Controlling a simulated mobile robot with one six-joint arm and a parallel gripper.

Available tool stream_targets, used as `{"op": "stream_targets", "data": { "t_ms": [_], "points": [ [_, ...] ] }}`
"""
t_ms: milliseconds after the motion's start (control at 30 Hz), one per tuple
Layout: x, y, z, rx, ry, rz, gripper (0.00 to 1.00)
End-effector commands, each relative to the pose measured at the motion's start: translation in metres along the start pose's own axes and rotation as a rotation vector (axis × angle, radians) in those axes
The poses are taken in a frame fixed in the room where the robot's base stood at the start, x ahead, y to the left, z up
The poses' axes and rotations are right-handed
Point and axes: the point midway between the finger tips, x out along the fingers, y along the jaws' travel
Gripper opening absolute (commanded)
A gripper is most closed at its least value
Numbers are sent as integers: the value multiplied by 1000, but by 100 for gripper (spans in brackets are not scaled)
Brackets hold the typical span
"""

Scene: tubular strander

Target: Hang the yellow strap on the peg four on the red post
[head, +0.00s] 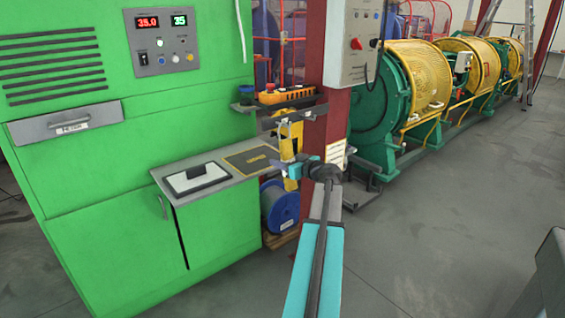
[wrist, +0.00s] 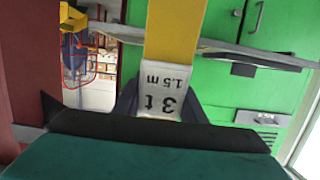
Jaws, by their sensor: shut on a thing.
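The yellow strap (head: 287,140) shows as a narrow upright band just left of the red post (head: 317,138). In the wrist view, the strap (wrist: 174,28) is a wide yellow band with a white label reading "3 t 1.5 m", upside down in the picture. My gripper (head: 293,170) is shut on the strap at the label, close in front of the post. In the wrist view, the dark fingers (wrist: 160,103) lie on both sides of the label. Dark bars (head: 293,112) stick out left of the post above my gripper. Peg numbers cannot be read, so peg four cannot be told apart.
An orange control box (head: 287,94) sits above the bars. A green cabinet (head: 100,165) with a grey shelf (head: 215,172) stands at left. A cable spool (head: 279,205) is below. A grey switch box (head: 352,42) is on the post.

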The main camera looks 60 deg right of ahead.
Motion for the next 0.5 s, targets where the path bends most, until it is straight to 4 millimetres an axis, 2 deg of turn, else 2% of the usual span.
{"op": "stream_targets", "data": {
  "t_ms": [233, 267, 367, 500],
  "points": [
    [0, 0, -1, 0, 1, 0, 5],
    [0, 0, -1, 0, 1, 0, 42],
    [0, 0, -1, 0, 1, 0, 59],
    [0, 0, 0, 0, 1, 0, 59]
  ]
}}
